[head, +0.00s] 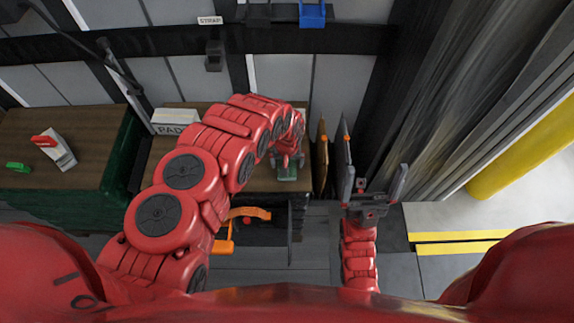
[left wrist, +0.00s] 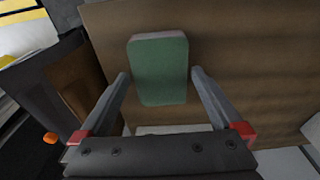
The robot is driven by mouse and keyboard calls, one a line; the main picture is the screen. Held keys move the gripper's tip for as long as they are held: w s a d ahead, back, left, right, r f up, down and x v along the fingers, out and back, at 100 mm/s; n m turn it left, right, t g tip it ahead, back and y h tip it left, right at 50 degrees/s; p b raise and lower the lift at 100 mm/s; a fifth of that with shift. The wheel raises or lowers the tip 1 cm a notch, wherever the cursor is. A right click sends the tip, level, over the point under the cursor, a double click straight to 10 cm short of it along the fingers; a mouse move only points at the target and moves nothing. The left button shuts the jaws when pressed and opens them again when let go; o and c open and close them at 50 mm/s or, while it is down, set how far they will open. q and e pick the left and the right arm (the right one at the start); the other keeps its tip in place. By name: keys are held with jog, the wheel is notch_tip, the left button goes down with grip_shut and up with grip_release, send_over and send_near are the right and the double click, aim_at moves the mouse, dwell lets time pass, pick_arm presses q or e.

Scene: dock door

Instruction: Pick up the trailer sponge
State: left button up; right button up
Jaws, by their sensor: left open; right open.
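The sponge (left wrist: 160,70), a green block with a pale pinkish edge, lies on a brown wooden surface in the left wrist view. In the head view its green shows small (head: 287,174) at the end of my left arm. My left gripper (left wrist: 159,76) is open, with one fingertip on each side of the sponge's near part and a gap on both sides. I cannot tell the height of the fingertips above the surface. In the head view my left gripper (head: 288,160) is small and partly hidden by its wrist. My right gripper (head: 375,188) is open and empty, over the floor at right.
A "PADS" box (head: 175,121) stands left of my left arm. Two upright panels (head: 322,158) stand just right of the sponge. A yellow bollard (head: 520,155) is at right.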

pick_arm(q)
jog(key=shift+f, duration=0.35)
jog(key=shift+c, duration=0.2)
jog(key=c, duration=1.1)
jog(key=shift+r, duration=0.15)
